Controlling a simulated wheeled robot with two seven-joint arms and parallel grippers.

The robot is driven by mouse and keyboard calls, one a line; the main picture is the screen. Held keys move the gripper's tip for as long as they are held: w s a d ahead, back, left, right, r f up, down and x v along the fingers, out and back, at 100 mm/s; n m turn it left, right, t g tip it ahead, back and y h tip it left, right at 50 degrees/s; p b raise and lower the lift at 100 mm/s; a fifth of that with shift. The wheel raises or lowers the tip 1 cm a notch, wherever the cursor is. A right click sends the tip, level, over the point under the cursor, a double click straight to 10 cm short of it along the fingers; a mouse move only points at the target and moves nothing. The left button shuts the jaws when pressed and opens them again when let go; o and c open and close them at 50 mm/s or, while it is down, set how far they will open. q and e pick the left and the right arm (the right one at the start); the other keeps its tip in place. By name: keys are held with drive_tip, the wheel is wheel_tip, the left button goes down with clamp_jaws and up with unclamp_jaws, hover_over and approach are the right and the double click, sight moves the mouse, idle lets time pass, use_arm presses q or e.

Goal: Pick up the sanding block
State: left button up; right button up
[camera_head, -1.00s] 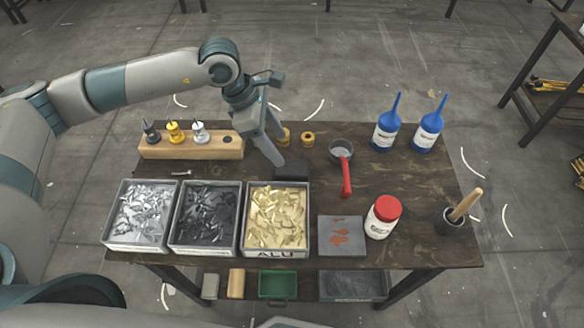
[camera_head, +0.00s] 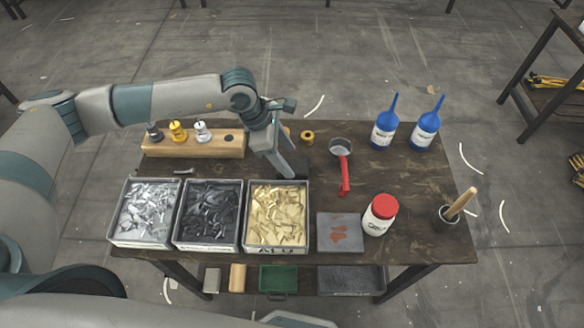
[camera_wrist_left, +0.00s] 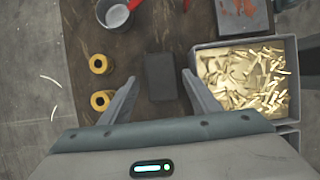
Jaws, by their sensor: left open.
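The sanding block appears to be the dark, rectangular block (camera_wrist_left: 161,77) on the table in the left wrist view. In the head view the dark block (camera_head: 299,167) shows only partly behind the fingers, just beyond the bin of gold-coloured pieces. My left gripper (camera_head: 284,168) is open, its fingers pointing down at the block. In the left wrist view its two fingers stand apart, one on each side of the block, with visible gaps. I cannot tell how high the fingertips are above the table. My right gripper is not in view.
The gold-piece bin (camera_head: 277,250) is close to the block, with dark and silver bins to its left. Yellow rings (camera_wrist_left: 100,63) lie on the other side. A red-handled pan (camera_head: 341,147), a wooden rack (camera_head: 190,149) and a red-lidded jar (camera_head: 380,216) stand around.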

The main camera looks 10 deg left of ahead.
sight(291, 166)
use_arm(q)
drive_tip(key=p+x, duration=0.1)
drive_tip(key=x, duration=0.2)
drive_tip(key=shift+s+a+p, duration=0.1)
drive_tip(key=shift+s+p, duration=0.1)
drive_tip(key=shift+p, duration=0.15)
drive_tip(key=shift+w+d+f, duration=0.1)
drive_tip(key=shift+d+f, duration=0.1)
drive_tip(key=shift+f, duration=0.45)
drive_tip(key=shift+c, duration=0.3)
drive_tip(key=c, duration=0.8)
